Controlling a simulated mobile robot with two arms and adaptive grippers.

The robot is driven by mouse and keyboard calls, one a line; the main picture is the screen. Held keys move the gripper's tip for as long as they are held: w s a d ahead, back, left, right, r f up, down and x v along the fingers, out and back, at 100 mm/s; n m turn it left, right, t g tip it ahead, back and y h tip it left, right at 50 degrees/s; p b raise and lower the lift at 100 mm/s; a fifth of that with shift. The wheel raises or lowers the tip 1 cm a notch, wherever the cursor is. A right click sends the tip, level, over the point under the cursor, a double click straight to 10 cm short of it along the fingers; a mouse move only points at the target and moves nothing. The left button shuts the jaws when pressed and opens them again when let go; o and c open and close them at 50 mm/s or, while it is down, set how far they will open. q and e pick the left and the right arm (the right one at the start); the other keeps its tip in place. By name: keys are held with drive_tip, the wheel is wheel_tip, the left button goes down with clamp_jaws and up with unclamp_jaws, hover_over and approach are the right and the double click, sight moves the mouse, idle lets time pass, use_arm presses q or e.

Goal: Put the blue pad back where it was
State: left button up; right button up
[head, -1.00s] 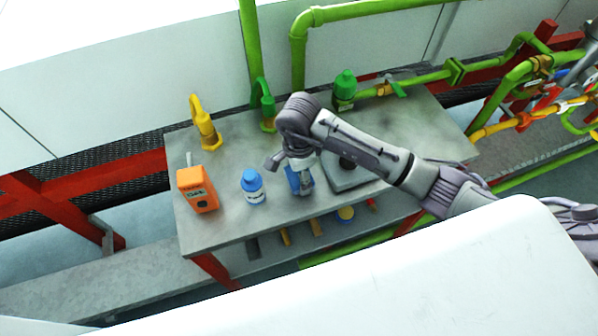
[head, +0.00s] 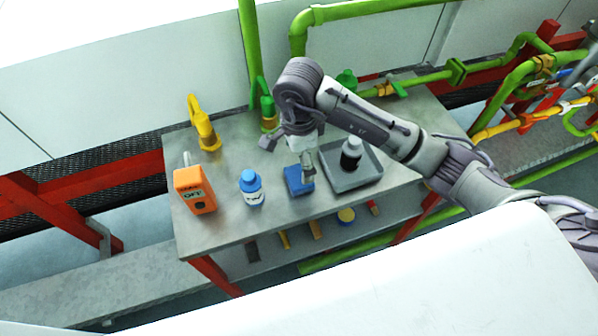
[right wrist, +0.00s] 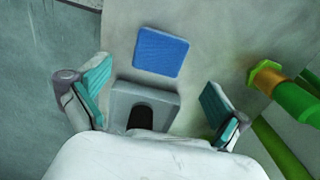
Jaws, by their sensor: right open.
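The blue pad (head: 298,181) lies flat on the grey table between the blue-capped bottle and the grey tray. In the right wrist view the pad (right wrist: 161,52) lies beyond my fingertips, with nothing touching it. My right gripper (head: 308,160) is above the table over the pad's far edge, and part of it covers a little of the pad. In the right wrist view its two teal-padded fingers (right wrist: 155,98) are wide apart and empty. My left gripper is not in view.
A grey tray (head: 368,181) holding a dark bottle with a white cap (head: 351,154) is right of the pad. A blue-capped white bottle (head: 251,188) and an orange box (head: 195,190) are left. Green and yellow pipe fittings stand behind. A lower shelf holds small items.

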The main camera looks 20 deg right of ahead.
sight(299, 176)
wheel_tip(299, 176, up, 5)
drive_tip(key=shift+r+b, duration=0.1)
drive_tip(key=shift+b, duration=0.2)
idle(0.4)
